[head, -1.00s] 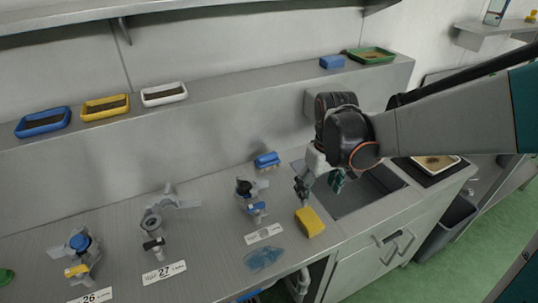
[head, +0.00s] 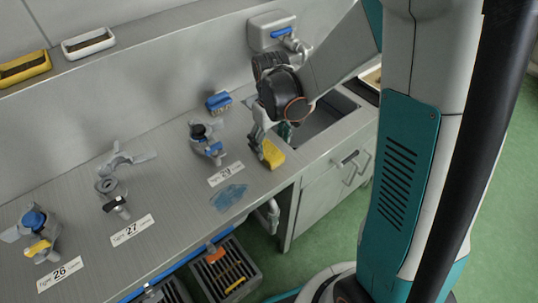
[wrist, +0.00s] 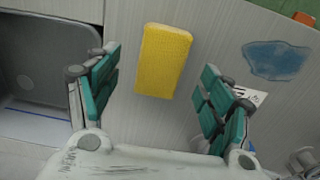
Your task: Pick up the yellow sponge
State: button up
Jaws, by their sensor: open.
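The yellow sponge (head: 271,154) lies on the grey metal counter, close to the sink's left edge and near the counter's front. My gripper (head: 270,140) is just above and behind it in the head view, partly overlapping it. In the wrist view, the yellow sponge (wrist: 163,61) lies ahead, between the lines of the two teal-padded fingers. My gripper (wrist: 158,88) is open there, with nothing between its fingers. I cannot tell the exact height of the fingertips above the counter.
The sink basin (wrist: 50,55) is right beside the sponge. A blue puddle (head: 229,197) is on the counter to the left. A blue brush-like block (head: 219,102) sits behind.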

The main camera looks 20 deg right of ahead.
aim_at(269, 150)
jog(key=f, duration=0.1)
jog(key=f+b, duration=0.1)
jog(key=f, duration=0.1)
jog(key=f+b, duration=0.1)
jog(key=f, duration=0.1)
jog(key=shift+w+a, duration=0.15)
jog(key=shift+w, duration=0.1)
jog(key=shift+r, duration=0.1)
jog(key=c, duration=1)
jog(key=shift+o, duration=0.2)
jog(key=shift+r, duration=0.1)
notch_tip(269, 150, up, 20)
jog(key=p, duration=0.6)
jog(key=shift+p, duration=0.35)
